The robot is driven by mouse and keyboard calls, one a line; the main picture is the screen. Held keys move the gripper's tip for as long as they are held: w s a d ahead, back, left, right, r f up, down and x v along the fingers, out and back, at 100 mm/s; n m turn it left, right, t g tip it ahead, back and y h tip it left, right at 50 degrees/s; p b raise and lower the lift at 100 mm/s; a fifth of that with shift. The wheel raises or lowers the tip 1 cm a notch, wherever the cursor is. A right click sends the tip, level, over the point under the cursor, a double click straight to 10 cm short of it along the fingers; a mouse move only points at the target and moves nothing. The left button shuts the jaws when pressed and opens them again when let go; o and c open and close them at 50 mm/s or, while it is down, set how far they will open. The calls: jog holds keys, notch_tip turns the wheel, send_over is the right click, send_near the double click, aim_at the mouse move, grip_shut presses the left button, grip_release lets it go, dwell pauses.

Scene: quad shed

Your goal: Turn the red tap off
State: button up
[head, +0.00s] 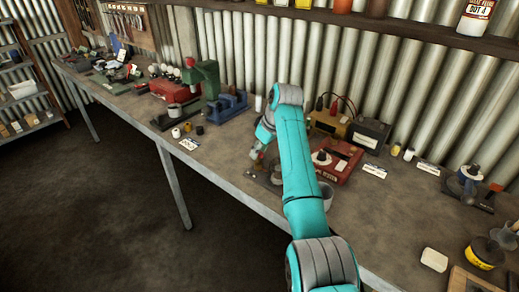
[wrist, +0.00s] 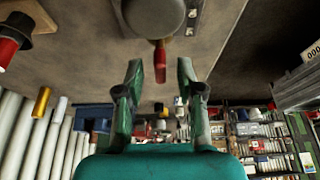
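The red tap handle (wrist: 160,62) shows in the wrist view, sticking out from a round grey body (wrist: 152,18) at the top of the picture. My gripper (wrist: 160,80) is open, with one finger on each side of the handle's line. The handle's end lies between or just beyond the fingertips, with a gap on both sides. I cannot tell its exact depth, and no contact shows. In the head view my arm hides much of this spot, and a small red bit (head: 254,154) beside the wrist is too small to tell apart.
The long workbench (head: 232,158) runs along a corrugated wall. A red box (head: 337,162), a battery-like dark box (head: 369,135) and a grey cup (head: 325,196) stand close to my arm. A green machine (head: 205,80) stands farther left. The floor (head: 90,215) in front is clear.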

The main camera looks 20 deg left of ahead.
grip_shut()
jog(key=shift+m, duration=0.3)
jog(key=m, duration=0.1)
jog(key=m+t, duration=0.1)
jog(key=m, duration=0.1)
jog(key=shift+s+m+t+h, duration=0.1)
jog(key=shift+m+t+h, duration=0.2)
jog(key=m+t+h, duration=0.1)
jog(key=m, duration=0.3)
jog(key=shift+a, duration=0.15)
jog(key=m+h, duration=0.1)
jog(key=m, duration=0.2)
jog(key=m+h, duration=0.1)
jog(key=m, duration=0.1)
jog(key=shift+s+a+m+t, duration=0.1)
jog(key=shift+m+t, duration=0.3)
jog(key=shift+m+h, duration=1)
jog(key=shift+m, duration=0.9)
